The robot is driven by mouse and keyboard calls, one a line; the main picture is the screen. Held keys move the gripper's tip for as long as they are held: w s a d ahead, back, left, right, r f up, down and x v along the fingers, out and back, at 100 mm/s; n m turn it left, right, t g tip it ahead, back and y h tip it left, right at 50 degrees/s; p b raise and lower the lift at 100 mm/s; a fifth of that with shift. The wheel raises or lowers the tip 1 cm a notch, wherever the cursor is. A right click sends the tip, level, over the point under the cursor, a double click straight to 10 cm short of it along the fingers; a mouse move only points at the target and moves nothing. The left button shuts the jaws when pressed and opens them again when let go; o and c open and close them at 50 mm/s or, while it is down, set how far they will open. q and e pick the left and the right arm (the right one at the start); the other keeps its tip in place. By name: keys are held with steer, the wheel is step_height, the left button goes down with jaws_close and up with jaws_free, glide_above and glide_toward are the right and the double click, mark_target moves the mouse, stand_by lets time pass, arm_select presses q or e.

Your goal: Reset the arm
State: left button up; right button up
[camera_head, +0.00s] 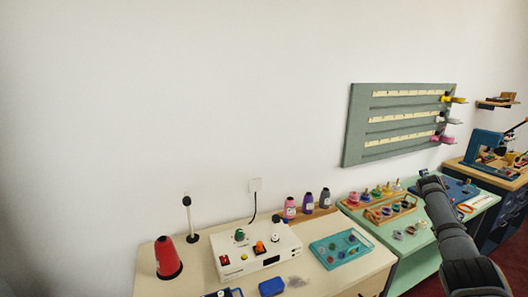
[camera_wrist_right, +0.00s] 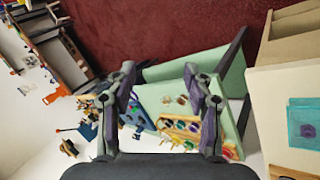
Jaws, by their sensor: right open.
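My right arm (camera_head: 455,235) rises from the lower right corner in the head view, in front of the green table. I cannot make out its fingers there. In the right wrist view my right gripper (camera_wrist_right: 160,72) is open, with its two dark fingers spread apart and nothing held between them. The green table with its trays lies beyond the fingers. My left gripper is not in view.
A cream counter (camera_head: 205,275) holds a red cone (camera_head: 168,258), a white control box (camera_head: 255,252) and a teal tray (camera_head: 341,248). The green table (camera_head: 412,262) holds a wooden tray (camera_head: 390,209). A green rack (camera_head: 400,122) hangs on the wall. Red floor (camera_wrist_right: 175,30) is clear.

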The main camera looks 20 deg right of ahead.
steer(key=s+d+f+n+t+h, duration=0.1)
steer(key=s+d+f+n+h, duration=0.2)
steer(key=f, duration=0.6)
steer(key=s+d+f+n+t+h, duration=0.1)
steer(key=s+d+f+n, duration=0.15)
steer(key=s+f, duration=0.45)
steer(key=s+a+f+n+t+y, duration=0.1)
steer(key=s+f+n+t, duration=0.3)
steer(key=s+f, duration=0.8)
steer(key=s+a+f+m+g+y, duration=0.1)
steer(key=s+a+f+y, duration=0.15)
steer(key=a+f, duration=1)
steer(key=s+a+f+g+y, duration=0.15)
steer(key=s+a+f, duration=0.25)
steer(key=a+f, duration=0.9)
steer(key=s+a+f+m+y, duration=0.1)
steer(key=a+f+y, duration=0.1)
steer(key=a, duration=1.4)
steer(key=s+a+f+y, duration=0.1)
steer(key=a+f+y, duration=0.2)
steer(key=a, duration=1.2)
steer(key=shift+a+m, duration=0.35)
